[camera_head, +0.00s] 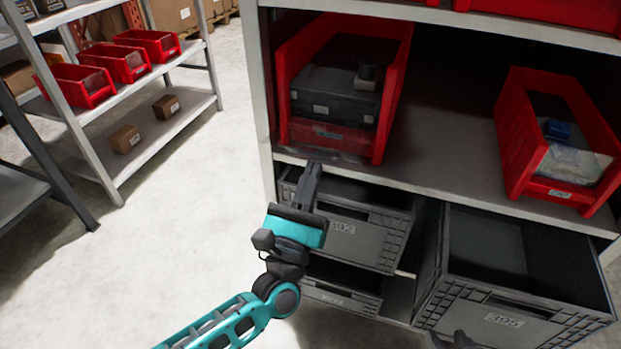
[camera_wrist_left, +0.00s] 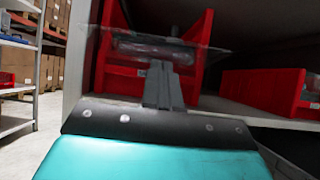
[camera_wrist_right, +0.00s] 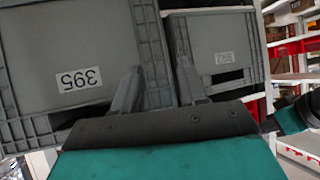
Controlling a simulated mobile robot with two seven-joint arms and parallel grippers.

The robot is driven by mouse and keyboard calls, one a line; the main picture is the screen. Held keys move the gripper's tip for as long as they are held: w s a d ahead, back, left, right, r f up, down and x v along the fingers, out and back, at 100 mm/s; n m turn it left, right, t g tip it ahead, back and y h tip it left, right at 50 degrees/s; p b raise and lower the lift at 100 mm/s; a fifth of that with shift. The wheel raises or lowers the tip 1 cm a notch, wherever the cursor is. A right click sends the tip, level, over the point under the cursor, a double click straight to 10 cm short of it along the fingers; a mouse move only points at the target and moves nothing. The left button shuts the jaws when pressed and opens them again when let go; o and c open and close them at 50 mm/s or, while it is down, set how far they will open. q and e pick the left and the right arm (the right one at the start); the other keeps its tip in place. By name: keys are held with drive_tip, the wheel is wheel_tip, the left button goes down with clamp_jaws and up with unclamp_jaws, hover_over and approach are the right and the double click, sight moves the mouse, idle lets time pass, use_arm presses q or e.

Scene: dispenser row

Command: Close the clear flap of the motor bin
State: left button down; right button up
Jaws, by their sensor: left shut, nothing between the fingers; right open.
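The left red bin (camera_head: 393,95) on the middle shelf holds dark, boxy items and looks like the motor bin; its label is not readable. A clear flap shows at its front, jutting outward in the left wrist view (camera_wrist_left: 205,48); it is hard to make out in the head view. My left gripper (camera_head: 312,170) is shut and empty, its fingertips just in front of and below the bin's front; in the left wrist view they (camera_wrist_left: 160,68) overlap the flap's lower edge, contact unclear. My right gripper (camera_wrist_right: 157,75) is open and empty, low by the grey crates.
A second red bin (camera_head: 513,145) with a blue item and bag stands right on the same shelf. Below, grey crate 395 (camera_head: 455,318) is pulled out, with another grey crate (camera_head: 375,246) to its left. A side rack (camera_head: 175,140) stands left; floor between is clear.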

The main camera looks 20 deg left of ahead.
sight(311, 151)
use_arm(q)
drive_tip(key=shift+r+p, duration=0.45)
drive_tip(key=shift+p, duration=0.4)
drive_tip(key=shift+g, duration=0.3)
wheel_tip(311, 151, up, 5)
drive_tip(key=g+p, duration=0.3)
drive_tip(key=p, duration=0.7)
drive_tip(key=r+p, duration=0.1)
drive_tip(key=p, duration=0.1)
drive_tip(key=w+r+g+p, duration=0.1)
drive_tip(key=r+p, duration=0.1)
drive_tip(key=shift+w+p, duration=0.2)
drive_tip(key=shift+p, duration=0.1)
drive_tip(key=w+r+p, duration=0.1)
drive_tip(key=w+r, duration=0.5)
drive_tip(key=w, duration=0.2)
drive_tip(key=shift+d+r+p, duration=0.2)
drive_tip(key=shift+r+p, duration=0.05)
drive_tip(key=shift+p, duration=0.1)
use_arm(e)
drive_tip(key=s+d+r+h, duration=0.1)
drive_tip(key=d+r, duration=0.2)
drive_tip(key=r, duration=1)
drive_tip(key=shift+s+d, duration=0.15)
drive_tip(key=shift+s, duration=0.25)
use_arm(q)
drive_tip(key=shift+w, duration=0.1)
use_arm(e)
drive_tip(key=shift+f, duration=0.1)
